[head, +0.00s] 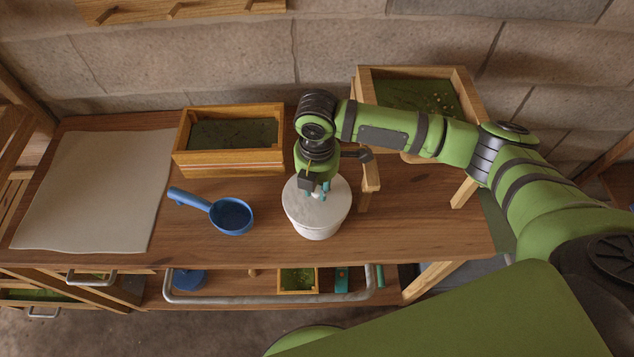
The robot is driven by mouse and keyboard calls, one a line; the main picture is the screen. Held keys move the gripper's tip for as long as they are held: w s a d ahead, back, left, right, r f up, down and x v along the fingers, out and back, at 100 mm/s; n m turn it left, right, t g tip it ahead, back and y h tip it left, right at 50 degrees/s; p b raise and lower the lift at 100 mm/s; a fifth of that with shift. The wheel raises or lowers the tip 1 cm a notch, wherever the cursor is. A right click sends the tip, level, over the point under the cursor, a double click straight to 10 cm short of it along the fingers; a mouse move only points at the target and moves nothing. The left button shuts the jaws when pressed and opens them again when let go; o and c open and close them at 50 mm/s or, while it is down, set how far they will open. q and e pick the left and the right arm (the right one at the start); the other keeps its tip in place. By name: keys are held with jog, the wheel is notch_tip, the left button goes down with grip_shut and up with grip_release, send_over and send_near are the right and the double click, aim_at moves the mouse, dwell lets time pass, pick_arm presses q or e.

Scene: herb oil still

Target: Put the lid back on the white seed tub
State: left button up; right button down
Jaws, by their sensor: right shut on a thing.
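The white seed tub (318,231) stands upright on the wooden bench, right of the blue scoop. Its pale round lid (299,207) lies over the tub's mouth and looks about level. I cannot tell whether it is fully seated or slightly above the rim. My right gripper (318,192) points down at the middle of the lid and is shut on it, at what looks like a small knob. The fingers partly hide the knob and the lid's far side. My left gripper is not in view.
A blue scoop (231,216) lies left of the tub. A wooden box (229,165) stands behind it, and a pale cloth (95,190) covers the bench's left. A raised wooden tray (462,92) stands behind right, its leg close to the tub. A metal rail (270,298) runs along the front.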

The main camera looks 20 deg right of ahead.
jog(key=shift+f+p, duration=0.15)
jog(key=shift+p, duration=1)
dwell(1.8)
jog(key=shift+c, duration=2.4)
grip_release()
notch_tip(320, 180, up, 5)
jog(key=p, duration=0.5)
jog(key=shift+p, duration=0.3)
jog(key=shift+r, duration=1)
jog(key=shift+c, duration=0.5)
